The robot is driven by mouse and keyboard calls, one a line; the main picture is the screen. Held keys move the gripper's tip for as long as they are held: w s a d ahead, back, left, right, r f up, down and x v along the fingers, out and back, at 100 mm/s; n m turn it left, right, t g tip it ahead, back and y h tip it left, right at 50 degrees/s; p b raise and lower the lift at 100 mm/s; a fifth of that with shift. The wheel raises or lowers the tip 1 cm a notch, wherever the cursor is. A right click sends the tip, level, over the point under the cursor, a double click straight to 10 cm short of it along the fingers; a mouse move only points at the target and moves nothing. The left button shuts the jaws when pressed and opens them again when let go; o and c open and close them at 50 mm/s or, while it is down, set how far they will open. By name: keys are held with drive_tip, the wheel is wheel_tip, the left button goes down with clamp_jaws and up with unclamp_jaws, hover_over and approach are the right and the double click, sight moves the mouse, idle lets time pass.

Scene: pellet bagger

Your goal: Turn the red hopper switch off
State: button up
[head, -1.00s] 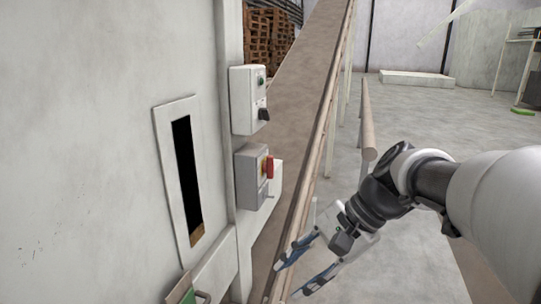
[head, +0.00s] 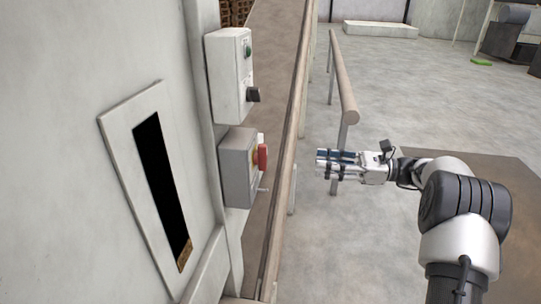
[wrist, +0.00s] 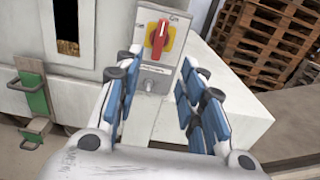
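The red hopper switch (head: 262,157) is a red rotary handle on a yellow plate, on the side of a grey box (head: 238,178) fixed to the machine. In the wrist view the red switch (wrist: 159,38) shows face-on, its handle near upright with a slight tilt, beyond the fingertips. Small marks on the plate are too small to read. My gripper (head: 322,164) is to the right of the switch in the head view, pointing at it and apart from it. In the wrist view my gripper (wrist: 154,70) is open, its blue-padded fingers apart with nothing between them.
A white box (head: 231,75) with a green button and a black knob sits above the switch box. A conveyor rail (head: 287,150) and a handrail (head: 343,80) run beside it. Wooden pallets (wrist: 270,40) stand at the right in the wrist view.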

sight(261, 158)
drive_tip(key=w+a+b, duration=0.1)
drive_tip(key=w+a, duration=0.2)
drive_tip(key=a, duration=1.2)
drive_tip(key=shift+a+b, duration=0.15)
drive_tip(key=shift+b, duration=0.2)
clamp_jaws()
